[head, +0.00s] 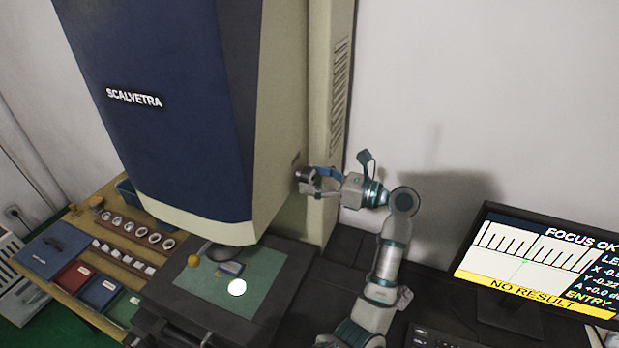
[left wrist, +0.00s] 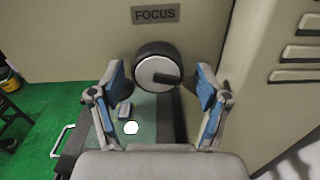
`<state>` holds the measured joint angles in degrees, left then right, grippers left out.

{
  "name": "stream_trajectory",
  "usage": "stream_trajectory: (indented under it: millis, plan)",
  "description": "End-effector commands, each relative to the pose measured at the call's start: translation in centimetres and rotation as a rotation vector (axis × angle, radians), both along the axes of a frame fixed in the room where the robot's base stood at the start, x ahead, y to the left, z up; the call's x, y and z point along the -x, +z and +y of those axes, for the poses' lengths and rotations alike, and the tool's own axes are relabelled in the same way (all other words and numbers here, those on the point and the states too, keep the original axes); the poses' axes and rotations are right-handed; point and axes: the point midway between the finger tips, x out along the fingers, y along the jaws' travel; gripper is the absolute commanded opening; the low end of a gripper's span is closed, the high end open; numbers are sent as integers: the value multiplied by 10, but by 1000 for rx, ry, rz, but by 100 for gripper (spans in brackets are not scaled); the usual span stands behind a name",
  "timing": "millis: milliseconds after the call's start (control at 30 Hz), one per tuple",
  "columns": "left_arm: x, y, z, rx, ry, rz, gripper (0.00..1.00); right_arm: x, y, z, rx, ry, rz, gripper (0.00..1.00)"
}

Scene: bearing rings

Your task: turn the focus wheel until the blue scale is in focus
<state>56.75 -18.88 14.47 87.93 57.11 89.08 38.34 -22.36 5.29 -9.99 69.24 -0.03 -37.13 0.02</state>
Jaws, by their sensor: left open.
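The focus wheel (head: 303,174) is a dark knob on the side of the beige machine column. In the left wrist view the wheel (left wrist: 158,66) has a pale face with a dark grip, below a FOCUS label (left wrist: 155,14). My left gripper (head: 312,181) is at the wheel. In the left wrist view its blue-padded fingers (left wrist: 160,82) are open on both sides of the wheel, with gaps visible. The monitor (head: 530,258) shows sharp dark scale lines, FOCUS OK and NO RESULT. A small blue piece (head: 231,268) lies on the green stage plate. My right gripper is not in view.
The blue SCALVETRA housing (head: 160,110) overhangs the stage (head: 265,285). A bright light spot (head: 237,287) is on the plate. Several rings (head: 154,238) and red and blue trays (head: 98,291) are on the wooden bench at left.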

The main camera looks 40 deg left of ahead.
Motion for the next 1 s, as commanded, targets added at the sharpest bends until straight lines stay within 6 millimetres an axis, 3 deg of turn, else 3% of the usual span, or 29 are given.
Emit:
stream_trajectory:
  millis: [300, 500, 1000]
  plan:
    - [-23, 0, -65, 0, -3, 2, 76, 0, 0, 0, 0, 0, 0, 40]
    - [-32, -1, -92, -2, -1, 2, 76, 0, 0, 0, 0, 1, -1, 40]
    - [-34, -1, -100, -1, 1, 1, 76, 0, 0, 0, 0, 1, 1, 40]
